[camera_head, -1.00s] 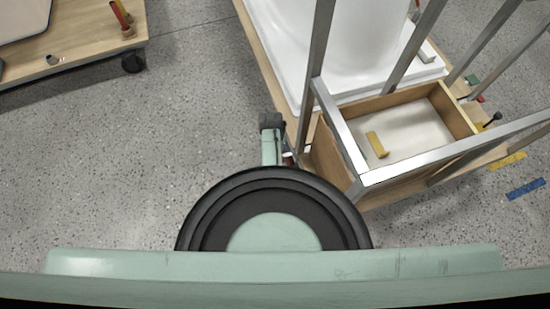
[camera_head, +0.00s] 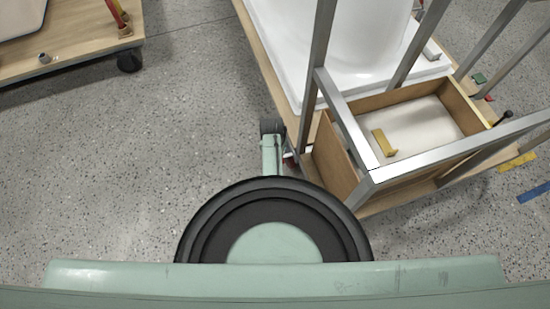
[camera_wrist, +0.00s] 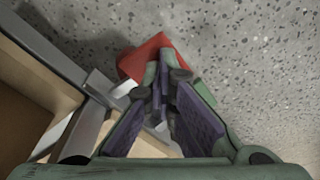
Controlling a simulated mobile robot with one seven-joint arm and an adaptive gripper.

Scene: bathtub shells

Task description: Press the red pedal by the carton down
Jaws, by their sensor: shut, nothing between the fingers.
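The red pedal (camera_wrist: 152,56) shows in the wrist view as a red block low over the speckled floor, just beyond my fingertips. My gripper (camera_wrist: 164,80) is shut and empty, its two purple-padded fingers meeting at the tips. The tips overlap the pedal's near side in the picture; I cannot tell whether they touch it. Part of the pedal is hidden behind the fingers. In the head view the pedal is not clearly visible, and I cannot pick out a carton with certainty.
An open wooden box (camera_head: 348,178) with a yellow block (camera_head: 384,143) inside stands within a grey metal frame (camera_head: 345,122). A white bathtub shell (camera_head: 345,50) lies behind it. A wooden cart (camera_head: 85,50) stands at upper left. The floor at left is clear.

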